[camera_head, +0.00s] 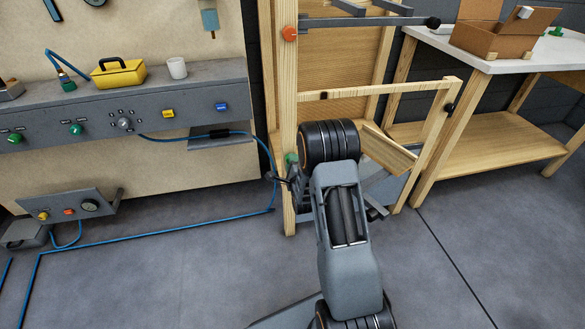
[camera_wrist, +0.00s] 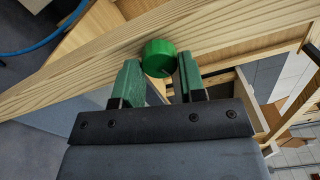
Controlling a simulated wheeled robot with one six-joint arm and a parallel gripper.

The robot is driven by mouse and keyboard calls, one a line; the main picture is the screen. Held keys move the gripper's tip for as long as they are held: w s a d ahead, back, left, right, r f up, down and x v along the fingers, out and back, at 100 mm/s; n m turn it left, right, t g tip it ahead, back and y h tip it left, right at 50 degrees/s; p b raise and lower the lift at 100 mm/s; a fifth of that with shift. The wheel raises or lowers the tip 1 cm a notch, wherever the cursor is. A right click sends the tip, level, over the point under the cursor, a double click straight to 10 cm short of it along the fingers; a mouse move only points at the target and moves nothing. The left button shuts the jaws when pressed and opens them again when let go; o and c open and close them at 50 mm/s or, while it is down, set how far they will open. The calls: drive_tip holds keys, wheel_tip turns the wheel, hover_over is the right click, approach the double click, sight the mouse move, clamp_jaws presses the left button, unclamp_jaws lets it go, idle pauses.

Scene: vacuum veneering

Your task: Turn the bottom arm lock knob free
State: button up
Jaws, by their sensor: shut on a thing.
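The green round knob (camera_wrist: 160,52) sits on the face of a wooden post, taken here as the bottom arm lock knob. My gripper (camera_wrist: 158,75) has its two green fingers on either side of it and is shut on it. The knob also shows in the head view as a small green spot (camera_head: 290,158) low on the wooden post (camera_head: 284,80), partly hidden by my gripper and arm. The picture does not show how far the knob is turned.
An orange knob (camera_head: 289,34) sits higher on the same post. A wooden swing frame (camera_head: 380,89) and grey bars (camera_head: 370,20) are close to my arm. A grey control bench (camera_head: 100,110) stands left, with a blue hose (camera_head: 150,232) on the floor. A white-topped table (camera_head: 500,60) stands right.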

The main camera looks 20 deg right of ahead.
drive_tip(key=shift+n+b, duration=4.7)
drive_tip(key=shift+n, duration=2.2)
drive_tip(key=shift+r, duration=0.1)
drive_tip(key=o, duration=0.9)
